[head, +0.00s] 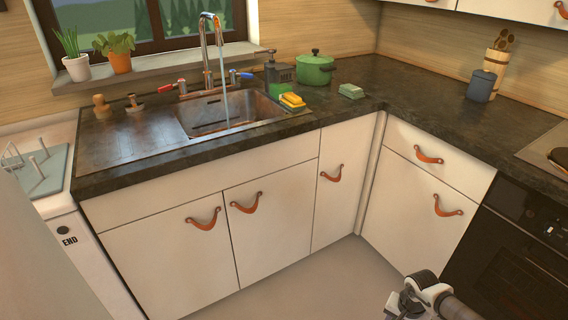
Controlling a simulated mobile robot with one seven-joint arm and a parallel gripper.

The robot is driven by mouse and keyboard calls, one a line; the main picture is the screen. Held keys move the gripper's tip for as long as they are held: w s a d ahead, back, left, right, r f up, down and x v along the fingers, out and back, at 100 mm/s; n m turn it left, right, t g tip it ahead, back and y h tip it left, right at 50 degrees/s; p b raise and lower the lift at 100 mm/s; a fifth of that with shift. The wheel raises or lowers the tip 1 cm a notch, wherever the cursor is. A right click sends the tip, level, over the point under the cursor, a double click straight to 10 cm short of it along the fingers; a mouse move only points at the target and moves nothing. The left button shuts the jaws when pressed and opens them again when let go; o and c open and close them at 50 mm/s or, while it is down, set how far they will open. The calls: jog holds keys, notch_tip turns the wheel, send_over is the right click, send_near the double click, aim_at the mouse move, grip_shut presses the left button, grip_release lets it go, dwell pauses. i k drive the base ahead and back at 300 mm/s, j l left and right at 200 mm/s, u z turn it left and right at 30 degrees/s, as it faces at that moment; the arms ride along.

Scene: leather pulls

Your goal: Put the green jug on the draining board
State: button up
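No jug shows clearly. The only large green vessel is a rounded, lidded green pot (315,70) with small side handles, on the dark counter behind and right of the sink. The draining board (128,148) appears as a faintly grooved dark surface left of the sink, its front part clear. My gripper (397,308) is at the bottom right, low over the floor in front of the cabinets and far from the pot. It is partly cut off by the frame edge, and its finger opening cannot be made out.
Water runs from the tap (207,45) into the sink (215,112). A dark soap dispenser (279,75), yellow sponge (292,101) and green sponge (351,91) are near the pot. Wooden knobbed items (101,106) stand behind the draining board. A white rack (35,170) is far left.

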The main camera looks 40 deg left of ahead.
aim_at(144, 140)
jog(key=l+u, duration=0.15)
jog(key=u, duration=0.15)
jog(key=l+u, duration=0.15)
jog(key=u, duration=1.05)
